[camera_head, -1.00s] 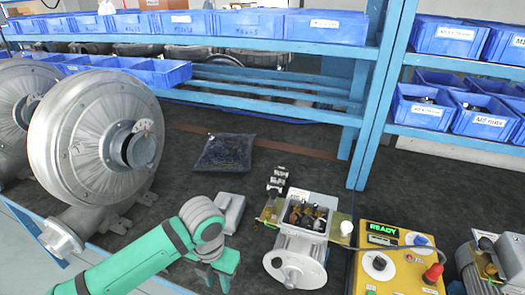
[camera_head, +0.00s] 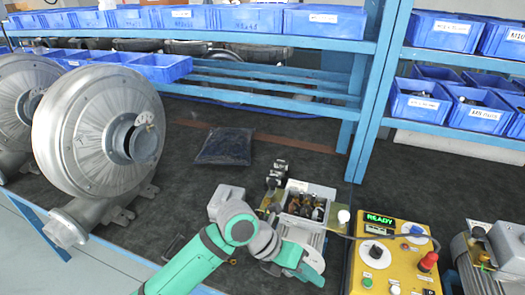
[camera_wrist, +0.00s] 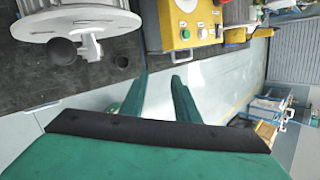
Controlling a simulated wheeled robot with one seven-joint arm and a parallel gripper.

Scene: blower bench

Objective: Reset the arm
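My green arm reaches in from the bottom of the head view. My gripper (camera_head: 298,272) is low in front of the motor with the open terminal box (camera_head: 307,205) and hides part of the motor's body. In the wrist view my gripper (camera_wrist: 160,82) shows two green fingers with a clear gap between them. Nothing is held in the gap; pale floor shows through it. The wrist view also shows the yellow control box (camera_wrist: 190,25) beyond the fingertips and a grey blower housing or motor part (camera_wrist: 75,20) at upper left.
A large grey blower (camera_head: 95,135) stands at left. A dark bag (camera_head: 225,146) lies on the dark bench mat. The yellow control box (camera_head: 388,262) reads READY, with another motor (camera_head: 490,245) at far right. Blue bins (camera_head: 250,18) fill the shelves behind.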

